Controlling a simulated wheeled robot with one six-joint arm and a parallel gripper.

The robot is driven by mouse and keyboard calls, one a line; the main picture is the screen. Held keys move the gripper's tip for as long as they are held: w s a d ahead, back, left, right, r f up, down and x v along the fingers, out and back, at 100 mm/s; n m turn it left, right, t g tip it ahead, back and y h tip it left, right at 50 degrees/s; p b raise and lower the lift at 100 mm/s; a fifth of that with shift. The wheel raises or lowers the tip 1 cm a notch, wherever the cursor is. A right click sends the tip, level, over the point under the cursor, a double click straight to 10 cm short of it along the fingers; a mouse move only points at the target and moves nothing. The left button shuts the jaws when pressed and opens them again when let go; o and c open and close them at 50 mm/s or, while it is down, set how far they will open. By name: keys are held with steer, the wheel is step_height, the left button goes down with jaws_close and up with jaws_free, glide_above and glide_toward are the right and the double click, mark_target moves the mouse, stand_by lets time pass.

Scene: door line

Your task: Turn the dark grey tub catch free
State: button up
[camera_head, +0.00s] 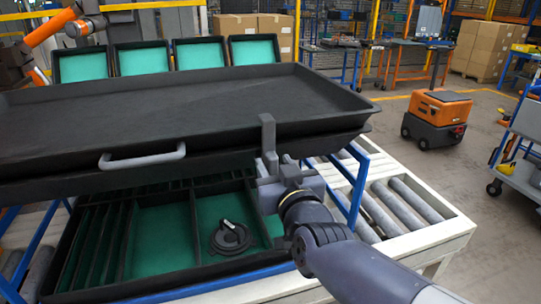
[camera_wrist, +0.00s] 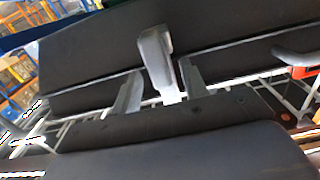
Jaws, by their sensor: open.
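The dark grey tub catch (camera_head: 268,132) is an upright bar at the front rim of the black tub (camera_head: 160,100), near its right end. In the wrist view the catch (camera_wrist: 153,52) stands slightly tilted against the dark tub wall. My gripper (camera_head: 270,164) is just below the catch, in front of the tub's lower edge. In the wrist view my gripper (camera_wrist: 160,84) has its two fingers apart, one on each side of the catch's lower end. I cannot tell whether either finger touches it.
A grey handle (camera_head: 143,160) sticks out from the tub front, left of the catch. Below is a green-lined tray (camera_head: 160,242) holding a dark round object (camera_head: 230,238). A roller conveyor (camera_head: 400,213) lies to the right. An orange mobile robot (camera_head: 436,117) stands on the floor beyond.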

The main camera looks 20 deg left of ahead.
mark_target(269, 157)
steer(key=shift+x, duration=2.05)
steer(key=shift+c, duration=0.3)
jaws_close()
